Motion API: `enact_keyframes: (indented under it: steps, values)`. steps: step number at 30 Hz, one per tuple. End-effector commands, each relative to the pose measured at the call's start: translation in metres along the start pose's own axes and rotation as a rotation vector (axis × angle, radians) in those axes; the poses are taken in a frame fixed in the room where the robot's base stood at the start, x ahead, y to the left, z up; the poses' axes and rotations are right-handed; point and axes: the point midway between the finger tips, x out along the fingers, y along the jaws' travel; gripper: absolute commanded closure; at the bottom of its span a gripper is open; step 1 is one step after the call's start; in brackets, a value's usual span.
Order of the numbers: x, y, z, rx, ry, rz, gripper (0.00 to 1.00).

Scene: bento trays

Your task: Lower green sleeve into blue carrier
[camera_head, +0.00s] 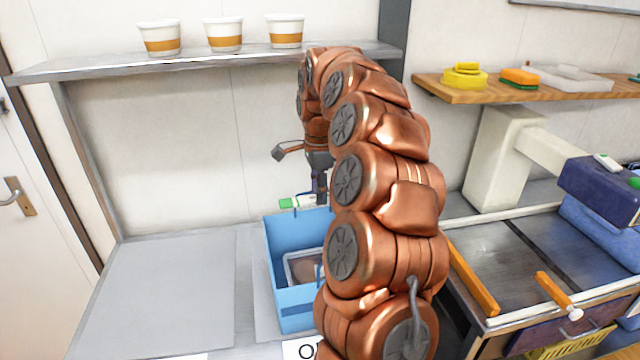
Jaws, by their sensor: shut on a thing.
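The blue carrier (290,234) stands on the counter just left of my arm, open at the top. A clear tray (304,265) with something brown lies inside it; my arm hides the carrier's right part. My gripper (318,198) is above the carrier's far end, pointing down. It is shut on a small white piece with a green end, the green sleeve (289,203), which lies about level and sticks out to the left. The sleeve looks higher than the carrier floor. I cannot tell whether it touches the rim.
Several cups, among them a left one (160,38), stand on a grey shelf (200,64) above. A wooden shelf (470,90) at the right holds a yellow item (464,77). A metal tray (510,255) lies right of my arm. The grey counter (160,290) at left is clear.

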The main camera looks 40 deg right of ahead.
Motion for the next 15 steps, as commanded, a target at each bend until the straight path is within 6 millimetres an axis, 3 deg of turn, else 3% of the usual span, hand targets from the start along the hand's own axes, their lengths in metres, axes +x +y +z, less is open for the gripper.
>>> enact_keyframes:
  steps: [15]
  values:
    - [0.036,0.0,-0.001,0.001,-0.001,-0.002,0.79]
